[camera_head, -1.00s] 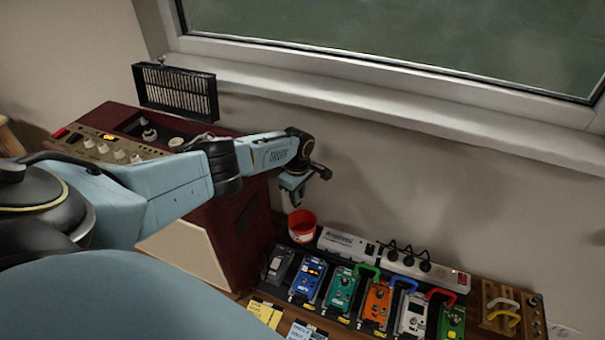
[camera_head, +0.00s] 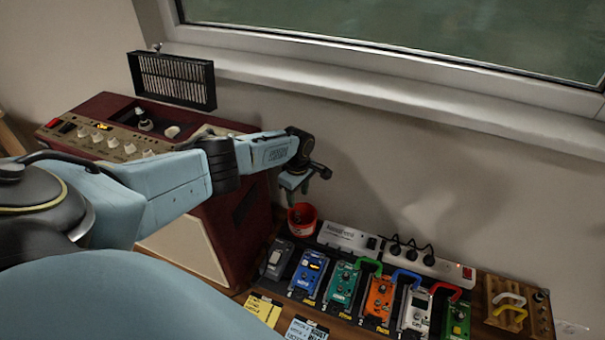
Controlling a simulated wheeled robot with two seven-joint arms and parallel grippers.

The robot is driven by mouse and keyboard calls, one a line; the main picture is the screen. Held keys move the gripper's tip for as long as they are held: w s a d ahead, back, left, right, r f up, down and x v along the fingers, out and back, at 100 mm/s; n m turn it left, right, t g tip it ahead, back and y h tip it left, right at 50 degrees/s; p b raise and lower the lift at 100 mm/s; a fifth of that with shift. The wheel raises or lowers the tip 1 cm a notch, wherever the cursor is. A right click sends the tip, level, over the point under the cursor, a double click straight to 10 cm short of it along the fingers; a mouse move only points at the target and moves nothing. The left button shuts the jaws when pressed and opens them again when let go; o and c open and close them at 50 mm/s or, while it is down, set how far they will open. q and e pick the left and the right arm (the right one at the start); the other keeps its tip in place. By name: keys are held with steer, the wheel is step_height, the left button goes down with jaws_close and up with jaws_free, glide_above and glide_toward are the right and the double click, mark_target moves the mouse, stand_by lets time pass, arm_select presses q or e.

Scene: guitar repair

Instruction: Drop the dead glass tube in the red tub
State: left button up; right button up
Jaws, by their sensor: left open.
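The red tub (camera_head: 303,228) stands at the back, between the maroon amplifier (camera_head: 215,225) and the white power strip. My left gripper (camera_head: 298,187) is just above the tub, pointing down, with its fingers apart and nothing visible between them. A small dark shape (camera_head: 298,216) shows inside the tub; it looks like the glass tube but is too small to be sure. My right gripper is not in view.
A row of coloured pedals (camera_head: 342,284) with patch cables lies right of the tub. Behind it is the power strip (camera_head: 400,254) with black plugs. A black grille (camera_head: 172,80) stands behind the amplifier.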

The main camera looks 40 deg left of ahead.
arm_select(q)
step_height(320, 180, up, 13)
steer(key=p, duration=0.5)
steer(key=shift+r+p, duration=0.2)
steer(key=shift+p, duration=0.2)
